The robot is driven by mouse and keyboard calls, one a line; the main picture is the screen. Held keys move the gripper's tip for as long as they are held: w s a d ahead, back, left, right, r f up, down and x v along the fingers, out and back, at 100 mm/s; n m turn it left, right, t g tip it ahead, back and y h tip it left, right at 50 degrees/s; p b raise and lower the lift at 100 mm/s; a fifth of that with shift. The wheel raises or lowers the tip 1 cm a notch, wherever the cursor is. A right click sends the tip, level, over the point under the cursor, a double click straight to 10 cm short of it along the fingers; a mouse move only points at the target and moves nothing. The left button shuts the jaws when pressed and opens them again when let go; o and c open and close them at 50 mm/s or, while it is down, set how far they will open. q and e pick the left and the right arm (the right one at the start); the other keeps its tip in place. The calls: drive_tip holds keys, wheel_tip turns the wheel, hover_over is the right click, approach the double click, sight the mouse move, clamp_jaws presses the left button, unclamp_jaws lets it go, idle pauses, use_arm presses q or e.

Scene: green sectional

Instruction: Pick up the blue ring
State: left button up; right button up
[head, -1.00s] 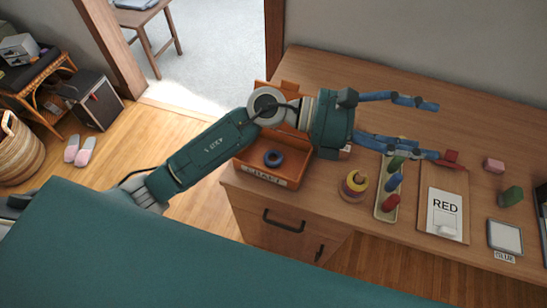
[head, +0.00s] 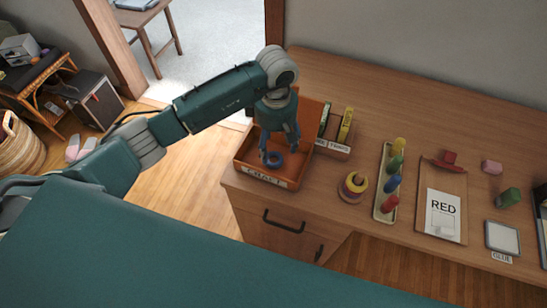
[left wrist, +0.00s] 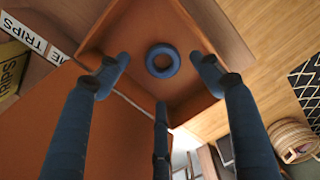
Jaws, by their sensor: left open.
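The blue ring (head: 275,161) lies flat on the floor of the orange box (head: 240,164) labelled CRAFT, near its front wall. My left gripper (head: 279,150) points down into the box, right over the ring, with its fingers spread. They partly cover the ring in the head view. In the left wrist view the ring (left wrist: 162,60) shows whole, with the open fingers (left wrist: 165,85) around the line of sight to it and nothing between them. The ring looks apart from the fingers. My right gripper is not in view.
Right of the box stands a holder (head: 332,149) with upright strips. The back of the desk is clear.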

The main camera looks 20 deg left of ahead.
sight(274, 162)
use_arm(q)
drive_tip(key=f+p, duration=0.1)
drive_tip(key=f, duration=0.1)
drive_tip(key=f+p, duration=0.1)
drive_tip(key=f, duration=0.1)
drive_tip(key=shift+s+a+f, duration=0.15)
drive_tip(key=shift+s+f, duration=0.05)
drive_tip(key=shift+f, duration=0.55)
drive_tip(key=c, duration=1)
